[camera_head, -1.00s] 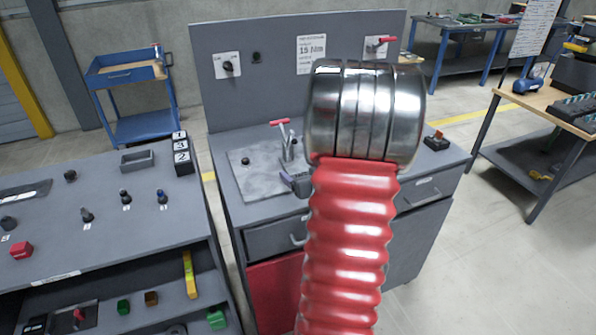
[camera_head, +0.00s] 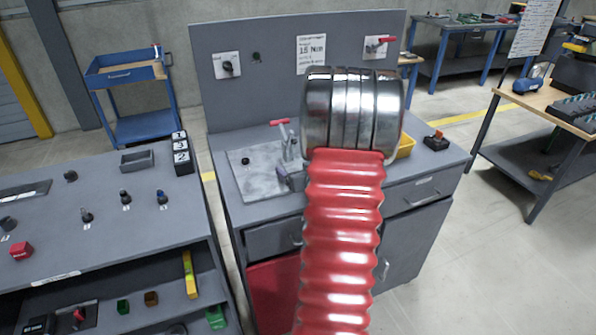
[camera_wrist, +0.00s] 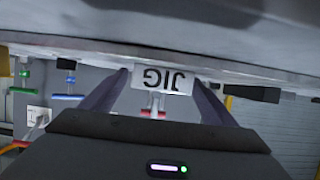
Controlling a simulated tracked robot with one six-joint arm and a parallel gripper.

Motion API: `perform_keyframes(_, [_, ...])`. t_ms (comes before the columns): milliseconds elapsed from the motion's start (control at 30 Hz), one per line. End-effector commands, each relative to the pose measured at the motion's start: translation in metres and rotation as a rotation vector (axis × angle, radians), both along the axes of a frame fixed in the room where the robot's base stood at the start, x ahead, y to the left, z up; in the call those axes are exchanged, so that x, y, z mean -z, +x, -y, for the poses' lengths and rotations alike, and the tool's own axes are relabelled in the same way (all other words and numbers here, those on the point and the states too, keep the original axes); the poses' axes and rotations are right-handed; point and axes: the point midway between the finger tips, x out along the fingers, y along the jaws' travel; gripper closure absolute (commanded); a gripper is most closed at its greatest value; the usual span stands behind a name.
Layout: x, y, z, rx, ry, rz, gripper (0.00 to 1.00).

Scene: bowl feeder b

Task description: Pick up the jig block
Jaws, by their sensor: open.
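In the wrist view, a white label reading JIG (camera_wrist: 162,78), upside down, shows between the fingers of my open gripper (camera_wrist: 160,88). The label hangs along the lower edge of a broad grey surface (camera_wrist: 165,40). I cannot tell whether that surface is the jig block or how close the fingers are to it. A clamp with a red handle (camera_head: 280,122) stands on this plate. My arm hides the bench to the right.
The middle bench (camera_head: 415,165) has an upright back panel (camera_head: 275,65). A yellow bin (camera_head: 406,146) is partly behind my arm, and a small black box with a red top (camera_head: 436,142) stands right of it. A left bench (camera_head: 110,220) carries several small parts.

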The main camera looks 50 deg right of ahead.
Motion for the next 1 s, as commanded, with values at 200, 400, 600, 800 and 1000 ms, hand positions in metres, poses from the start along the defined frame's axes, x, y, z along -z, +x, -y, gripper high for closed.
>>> perform_keyframes(200, [-0.0001, 0.0, 0.0, 0.0, 0.0, 0.0, 0.34])
perform_keyframes(400, [-0.0001, 0.0, 0.0, 0.0, 0.0, 0.0, 0.48])
perform_keyframes(600, [-0.0001, 0.0, 0.0, 0.0, 0.0, 0.0, 0.62])
perform_keyframes(800, [-0.0011, 0.0002, 0.0003, 0.0, -0.001, 0.002, 0.75])
perform_keyframes(1000, [-0.0012, 0.0002, 0.0004, 0.0, -0.002, 0.001, 0.75])
